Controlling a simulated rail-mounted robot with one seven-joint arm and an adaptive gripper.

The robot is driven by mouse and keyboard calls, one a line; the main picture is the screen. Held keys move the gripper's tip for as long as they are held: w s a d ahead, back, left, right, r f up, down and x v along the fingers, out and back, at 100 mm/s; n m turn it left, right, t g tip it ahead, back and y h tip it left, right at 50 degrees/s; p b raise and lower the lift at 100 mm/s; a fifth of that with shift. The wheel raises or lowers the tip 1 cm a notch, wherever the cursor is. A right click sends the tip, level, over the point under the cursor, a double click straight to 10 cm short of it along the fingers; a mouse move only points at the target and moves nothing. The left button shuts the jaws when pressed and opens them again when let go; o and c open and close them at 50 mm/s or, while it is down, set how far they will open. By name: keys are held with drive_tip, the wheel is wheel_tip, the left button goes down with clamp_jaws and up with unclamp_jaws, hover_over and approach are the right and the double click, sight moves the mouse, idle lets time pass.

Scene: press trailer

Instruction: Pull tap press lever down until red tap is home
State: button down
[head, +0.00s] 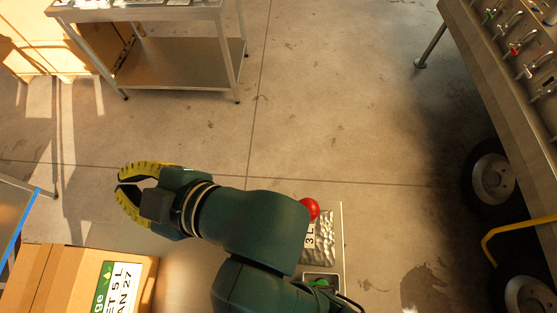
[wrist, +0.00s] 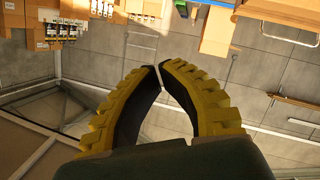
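A row of small taps with metal handles sits on the trailer's side panel at the upper right of the head view. One of them is a red tap (head: 514,49), small in the picture; whether it is home I cannot tell. No press lever can be made out for certain. My gripper (head: 119,185), with curved yellow fingers, is at the left over the floor, far from the taps. In the wrist view its fingertips (wrist: 160,66) meet or nearly meet, with nothing between them. A red ball (head: 309,208) shows beside my arm, partly hidden by it.
A metal table (head: 175,65) stands at the upper left. A cardboard box (head: 50,280) is at the lower left. A silvery pack (head: 319,238) marked 3 L lies beside my arm. Trailer wheels (head: 490,180) and a yellow rail (head: 515,225) are at the right. The middle floor is clear.

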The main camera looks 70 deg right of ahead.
drive_tip(key=s+d+r+g+y+p, duration=0.1)
drive_tip(key=s+d+g+p, duration=0.35)
drive_tip(key=s+p, duration=0.65)
drive_tip(key=s+d+r+g+p, duration=0.1)
drive_tip(key=s+d+g+p, duration=0.35)
drive_tip(key=s+p, duration=0.7)
drive_tip(key=shift+m+g, duration=0.3)
drive_tip(key=shift+m, duration=0.1)
drive_tip(key=b+x, duration=0.2)
drive_tip(key=x, duration=0.2)
drive_tip(key=b+x, duration=0.3)
drive_tip(key=x, duration=0.2)
drive_tip(key=shift+w+a, duration=0.2)
drive_tip(key=shift+w, duration=0.35)
drive_tip(key=shift+s+d+f, duration=0.1)
drive_tip(key=shift+s+f, duration=0.05)
drive_tip(key=shift+f, duration=0.2)
drive_tip(key=s, duration=0.1)
drive_tip(key=s+d, duration=0.1)
drive_tip(key=s+p, duration=0.1)
drive_tip(key=shift+d+f, duration=0.25)
drive_tip(key=shift+f, duration=0.05)
drive_tip(key=shift+f, duration=0.1)
